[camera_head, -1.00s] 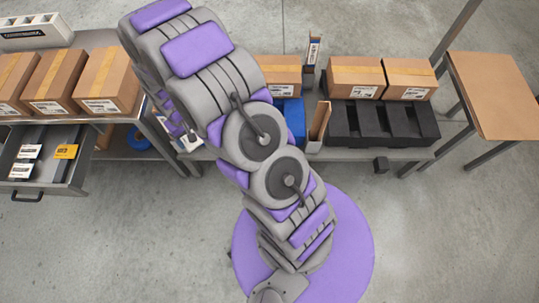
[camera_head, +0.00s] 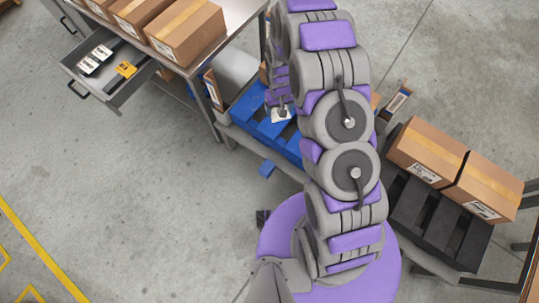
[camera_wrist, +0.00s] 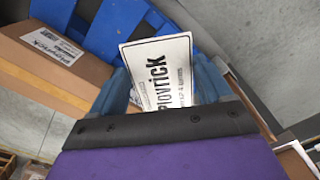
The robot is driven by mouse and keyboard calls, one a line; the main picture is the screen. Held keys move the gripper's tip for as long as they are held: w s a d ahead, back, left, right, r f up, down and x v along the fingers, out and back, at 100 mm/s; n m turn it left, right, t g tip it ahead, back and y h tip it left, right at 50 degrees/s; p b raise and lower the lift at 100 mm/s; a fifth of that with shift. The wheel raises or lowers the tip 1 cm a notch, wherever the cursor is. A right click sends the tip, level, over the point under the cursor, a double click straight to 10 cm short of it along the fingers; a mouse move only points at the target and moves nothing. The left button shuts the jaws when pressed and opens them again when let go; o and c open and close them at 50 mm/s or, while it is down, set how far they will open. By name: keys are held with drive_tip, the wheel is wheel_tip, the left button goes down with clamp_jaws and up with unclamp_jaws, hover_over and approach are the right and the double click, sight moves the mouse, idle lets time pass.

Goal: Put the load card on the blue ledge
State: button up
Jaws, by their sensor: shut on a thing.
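The load card is white with black print and shows in the wrist view (camera_wrist: 158,62). My gripper (camera_wrist: 162,78) is shut on it, a blue-grey finger at each side. In the head view my gripper (camera_head: 281,108) and the card (camera_head: 281,114) are above or at the blue ledge (camera_head: 245,110), a slatted blue piece between the steel table and my arm. The ledge also shows beyond the card in the wrist view (camera_wrist: 98,36). I cannot tell whether the card touches it. My arm hides the ledge's right part.
Cartons (camera_head: 188,32) stand on the steel table. A black slatted ledge (camera_head: 435,222) with cartons (camera_head: 428,151) behind it is at right. Dividers (camera_head: 213,90) stand beside the blue ledge.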

drive_tip(key=s+a+f+n+b, duration=0.1)
drive_tip(key=s+a+f+n, duration=0.15)
drive_tip(key=a+f, duration=0.65)
drive_tip(key=s+a+f+n+b, duration=0.1)
drive_tip(key=s+a+f+n, duration=0.3)
drive_tip(key=f, duration=0.8)
drive_tip(key=s+a+f+n, duration=0.1)
drive_tip(key=s+a+f, duration=0.25)
drive_tip(key=f, duration=0.25)
drive_tip(key=s+a+f+n, duration=0.1)
drive_tip(key=s+a+f, duration=0.25)
drive_tip(key=f, duration=0.25)
drive_tip(key=b, duration=0.4)
hover_over(270, 169)
drive_tip(key=shift+s+a+f+m, duration=0.15)
drive_tip(key=shift+a+f+m, duration=0.15)
drive_tip(key=shift+f, duration=0.45)
drive_tip(key=f, duration=0.1)
drive_tip(key=f+b, duration=0.1)
drive_tip(key=f, duration=0.1)
drive_tip(key=shift+d+f, duration=0.1)
drive_tip(key=shift+d, duration=0.25)
drive_tip(key=shift+a+f, duration=0.1)
drive_tip(key=shift+f, duration=0.05)
